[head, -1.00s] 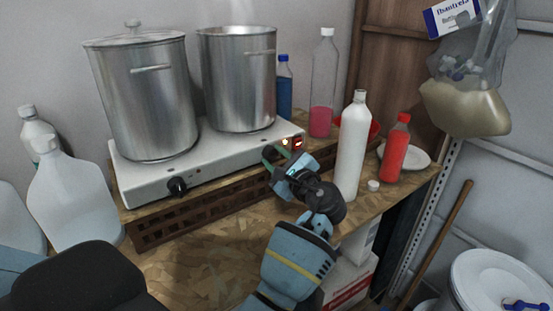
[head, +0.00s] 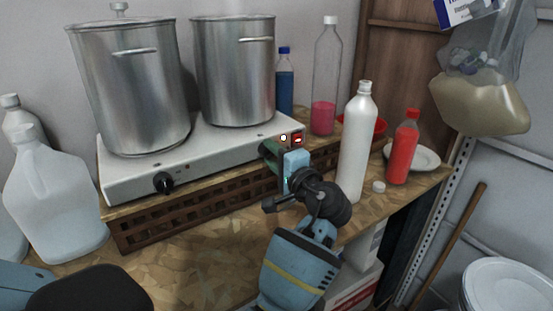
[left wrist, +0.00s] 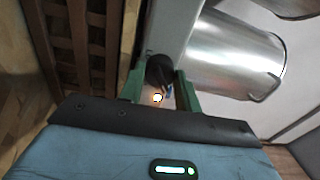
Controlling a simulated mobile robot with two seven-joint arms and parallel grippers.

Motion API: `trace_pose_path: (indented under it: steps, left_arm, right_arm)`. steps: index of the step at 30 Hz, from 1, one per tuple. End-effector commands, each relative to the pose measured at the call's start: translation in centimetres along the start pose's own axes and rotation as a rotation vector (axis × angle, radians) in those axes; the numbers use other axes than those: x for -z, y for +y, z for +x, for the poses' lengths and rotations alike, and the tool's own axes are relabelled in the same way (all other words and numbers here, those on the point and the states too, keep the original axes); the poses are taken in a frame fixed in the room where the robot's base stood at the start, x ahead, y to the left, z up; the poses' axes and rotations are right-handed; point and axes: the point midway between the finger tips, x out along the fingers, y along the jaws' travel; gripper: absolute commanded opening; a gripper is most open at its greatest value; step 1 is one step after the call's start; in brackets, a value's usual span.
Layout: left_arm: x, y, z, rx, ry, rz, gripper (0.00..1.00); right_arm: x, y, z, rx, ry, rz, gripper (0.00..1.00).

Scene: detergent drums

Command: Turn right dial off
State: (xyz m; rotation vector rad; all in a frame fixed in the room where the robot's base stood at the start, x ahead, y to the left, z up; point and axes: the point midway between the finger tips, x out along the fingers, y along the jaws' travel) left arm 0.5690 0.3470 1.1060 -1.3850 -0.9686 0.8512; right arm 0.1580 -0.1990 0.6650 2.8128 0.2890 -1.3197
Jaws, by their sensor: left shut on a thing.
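A white double hot plate (head: 215,152) stands on a brown lattice crate on the workbench. My left gripper (head: 268,152) is at the right end of its front face, where the right dial is mostly hidden in the head view. In the left wrist view the black right dial (left wrist: 160,72) sits between the green fingers of the left gripper (left wrist: 161,88), which is shut on it. A lit indicator (head: 283,138) and a red switch (head: 297,140) show just beside the gripper. The black left dial (head: 164,183) is free. My right gripper is not in view.
Two steel pots (head: 130,90) (head: 233,72) stand on the hot plate. A white bottle (head: 356,150), a red bottle (head: 402,150) and a clear bottle with pink liquid (head: 324,118) stand to the right. White jugs (head: 55,200) are at left.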

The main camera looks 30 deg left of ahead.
Motion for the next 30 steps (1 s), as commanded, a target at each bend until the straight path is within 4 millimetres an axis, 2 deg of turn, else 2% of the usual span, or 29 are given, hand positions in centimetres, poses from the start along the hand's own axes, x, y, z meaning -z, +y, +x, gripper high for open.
trace_pose_path:
  steps: [1,21,30]
  left_arm:
    - [0.0,0.3,0.1,0.002,-0.002,-0.042,0.10]
    - [0.1,0.2,0.1,0.009,-0.034,-0.664,0.10]
    - [0.1,-0.1,0.1,0.013,-0.042,-0.854,0.10]
  right_arm:
    - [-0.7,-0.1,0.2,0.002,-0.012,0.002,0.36]
    - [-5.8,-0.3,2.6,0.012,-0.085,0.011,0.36]
    - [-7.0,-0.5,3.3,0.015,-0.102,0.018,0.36]
